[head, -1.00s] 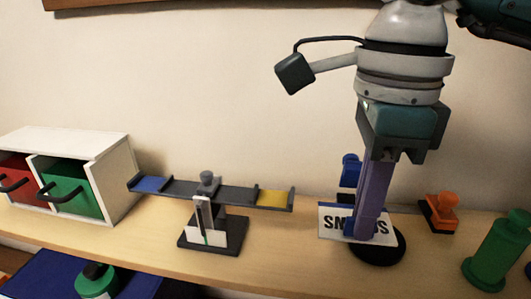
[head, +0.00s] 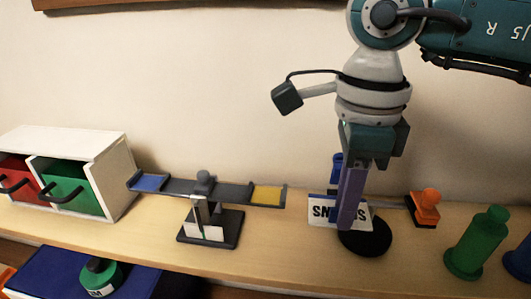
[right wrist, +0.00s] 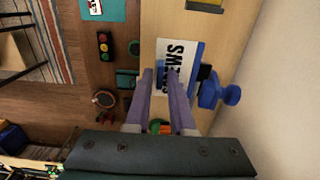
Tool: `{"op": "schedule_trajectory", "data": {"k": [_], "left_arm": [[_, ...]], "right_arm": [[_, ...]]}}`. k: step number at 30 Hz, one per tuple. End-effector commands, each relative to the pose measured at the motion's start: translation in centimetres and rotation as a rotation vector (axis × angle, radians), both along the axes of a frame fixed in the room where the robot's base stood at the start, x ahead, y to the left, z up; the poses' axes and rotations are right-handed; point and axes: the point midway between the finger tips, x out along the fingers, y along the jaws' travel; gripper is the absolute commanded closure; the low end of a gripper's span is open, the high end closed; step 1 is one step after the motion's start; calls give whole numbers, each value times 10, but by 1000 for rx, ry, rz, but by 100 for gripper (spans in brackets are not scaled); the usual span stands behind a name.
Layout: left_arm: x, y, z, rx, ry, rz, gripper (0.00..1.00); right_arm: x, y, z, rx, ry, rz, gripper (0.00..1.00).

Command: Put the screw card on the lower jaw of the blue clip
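The white screw card (head: 323,211), with black lettering, is at the fingertips of my right gripper (head: 348,222). The purple fingers cover the card's middle in the head view. The fingers appear closed on the card. In the right wrist view the card (right wrist: 177,50) shows beyond the fingertips. The clip also shows right of the fingers in the right wrist view (right wrist: 228,95). My left gripper is not in view.
A balance (head: 215,190) with blue and yellow pans stands left of the clip. A white drawer box (head: 110,150) is at far left. An orange stamp-like object (head: 426,203) and a green figure (head: 478,245) stand to the right. The wall is close behind.

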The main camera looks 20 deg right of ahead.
Motion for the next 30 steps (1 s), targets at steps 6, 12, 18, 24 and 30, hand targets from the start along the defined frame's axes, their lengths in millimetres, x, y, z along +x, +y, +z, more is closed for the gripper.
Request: {"op": "schedule_trajectory", "data": {"k": [6, 12, 18, 24, 30], "left_arm": [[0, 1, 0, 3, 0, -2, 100], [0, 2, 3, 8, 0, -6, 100], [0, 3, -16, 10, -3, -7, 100], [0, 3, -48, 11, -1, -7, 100], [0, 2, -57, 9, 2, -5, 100]], "right_arm": [[0, 0, 0, 0, 0, 0, 61], [0, 0, 3, 0, 0, 0, 61], [2, 0, 21, 1, -9, 2, 61], [2, 0, 69, 1, -11, 2, 61], [1, 0, 109, -1, -5, 0, 61]]}}
